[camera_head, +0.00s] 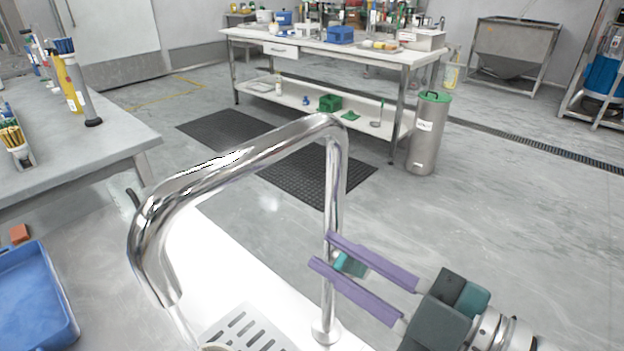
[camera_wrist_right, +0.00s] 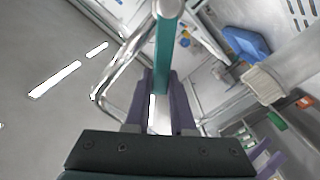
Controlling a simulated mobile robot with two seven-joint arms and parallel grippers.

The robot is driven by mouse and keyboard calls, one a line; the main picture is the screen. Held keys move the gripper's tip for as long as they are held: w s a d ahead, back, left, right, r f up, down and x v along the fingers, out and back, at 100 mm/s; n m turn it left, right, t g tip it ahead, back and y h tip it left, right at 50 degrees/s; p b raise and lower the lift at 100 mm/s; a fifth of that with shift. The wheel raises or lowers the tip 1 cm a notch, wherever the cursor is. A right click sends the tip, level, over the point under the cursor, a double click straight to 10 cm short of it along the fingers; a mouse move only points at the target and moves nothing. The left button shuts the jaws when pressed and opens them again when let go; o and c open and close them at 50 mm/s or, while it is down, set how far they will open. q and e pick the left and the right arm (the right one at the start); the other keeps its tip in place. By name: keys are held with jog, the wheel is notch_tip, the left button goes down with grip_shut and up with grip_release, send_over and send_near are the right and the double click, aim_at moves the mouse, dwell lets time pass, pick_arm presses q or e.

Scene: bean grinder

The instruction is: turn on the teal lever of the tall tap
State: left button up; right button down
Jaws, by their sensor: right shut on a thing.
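The tall chrome tap (camera_head: 235,160) rises from the sink's back edge and bends over toward the left. Its teal lever (camera_head: 350,264) sits on the upright pipe. My right gripper (camera_head: 322,250) comes in from the right. Its two purple fingers lie on either side of the lever and are shut on it. In the right wrist view the teal lever (camera_wrist_right: 164,45) stands between the purple fingers, with the chrome pipe (camera_wrist_right: 118,85) beside it. Two small purple pieces (camera_wrist_right: 263,158) at the lower right there look like my left gripper's fingers. I cannot tell whether water runs.
A slotted drain plate (camera_head: 245,328) lies below the spout. A blue tray (camera_head: 35,295) is at the lower left. A grey table (camera_head: 110,140) with brushes stands at left. A workbench (camera_head: 330,48) and a steel bin (camera_head: 428,135) stand behind, across open floor.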

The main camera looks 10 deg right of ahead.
jog(key=shift+s+a+f+n+b, duration=0.3)
jog(key=shift+f+n+b, duration=0.25)
jog(key=shift+n, duration=0.55)
jog(key=shift+s+a+f+n+b, duration=0.2)
jog(key=shift+a+f+n+b, duration=0.3)
jog(key=shift+n, duration=0.6)
jog(key=shift+s+a+f+n+b, duration=0.25)
jog(key=shift+f+n+b, duration=0.25)
jog(key=shift+f+n, duration=0.45)
jog(key=shift+r+n, duration=0.15)
jog(key=shift+n, duration=0.1)
jog(key=c, duration=0.8)
grip_release()
jog(key=shift+o, duration=0.2)
